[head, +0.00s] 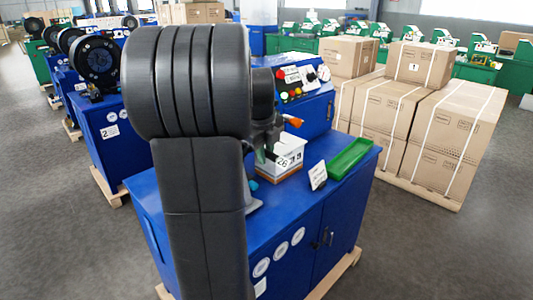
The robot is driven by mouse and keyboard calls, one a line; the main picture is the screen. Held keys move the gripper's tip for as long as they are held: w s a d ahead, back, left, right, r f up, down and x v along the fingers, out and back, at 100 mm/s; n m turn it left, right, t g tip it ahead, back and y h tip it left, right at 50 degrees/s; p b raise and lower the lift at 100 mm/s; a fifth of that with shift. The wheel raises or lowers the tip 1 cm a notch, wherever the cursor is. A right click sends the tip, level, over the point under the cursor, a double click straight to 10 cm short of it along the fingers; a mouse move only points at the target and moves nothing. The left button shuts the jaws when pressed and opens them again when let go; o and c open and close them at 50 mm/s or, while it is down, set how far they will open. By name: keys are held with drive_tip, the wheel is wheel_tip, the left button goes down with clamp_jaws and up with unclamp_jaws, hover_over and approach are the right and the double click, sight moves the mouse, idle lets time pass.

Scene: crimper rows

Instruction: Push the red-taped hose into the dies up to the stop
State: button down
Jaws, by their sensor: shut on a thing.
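My own dark arm fills the middle of the head view and hides the crimper's die head. My gripper (267,134) shows only in part, as small grey pieces just right of the arm, above the blue cabinet (285,227). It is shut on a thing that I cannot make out. A small orange-red piece (293,121) sticks out to its right; I cannot tell whether it is tape on a hose. The red-taped hose, the dies and the stop cannot be made out. The crimper's blue control panel (305,85), with coloured buttons, stands behind.
A white box marked 26 (286,160), a small label card (318,176) and a green tray (350,158) are on the cabinet top. Strapped cartons (430,125) stand on a pallet at right. Other crimpers (100,110) line the left. Grey floor is clear at front right.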

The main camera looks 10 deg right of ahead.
drive_tip(key=shift+p+v, duration=0.8)
drive_tip(key=shift+p, duration=0.05)
drive_tip(key=shift+w+d, duration=0.1)
drive_tip(key=shift+w, duration=0.1)
unclamp_jaws()
drive_tip(key=shift+f, duration=0.1)
idle(0.4)
drive_tip(key=p+v, duration=0.5)
drive_tip(key=v, duration=0.2)
idle(0.7)
drive_tip(key=shift+f, duration=0.1)
idle(0.4)
